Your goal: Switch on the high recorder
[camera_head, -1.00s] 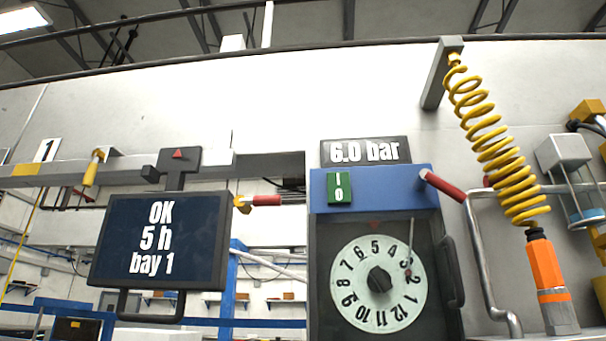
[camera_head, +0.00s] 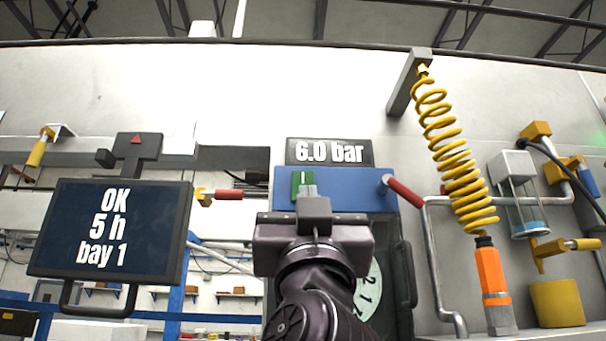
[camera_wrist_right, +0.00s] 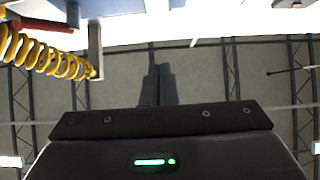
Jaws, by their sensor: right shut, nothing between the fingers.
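The high recorder is a dark-framed box with a blue top panel (camera_head: 345,196) and a round numbered chart (camera_head: 369,292), under a "6.0 bar" sign (camera_head: 329,152). Its green rocker switch (camera_head: 302,180) shows the "I" on its upper half; the lower half is hidden by my right gripper (camera_head: 308,191). The gripper is shut and empty, with its fingertips at the switch; I cannot tell whether they touch it. The shut fingers also show in the right wrist view (camera_wrist_right: 157,85). My right arm covers much of the chart. My left gripper is not in view.
A red handle (camera_head: 404,191) sticks out right of the blue panel. A coiled yellow hose (camera_head: 455,160) hangs from a bracket to the right, with an orange tool (camera_head: 491,278) below. A screen (camera_head: 108,235) reading "OK 5 h bay 1" stands left.

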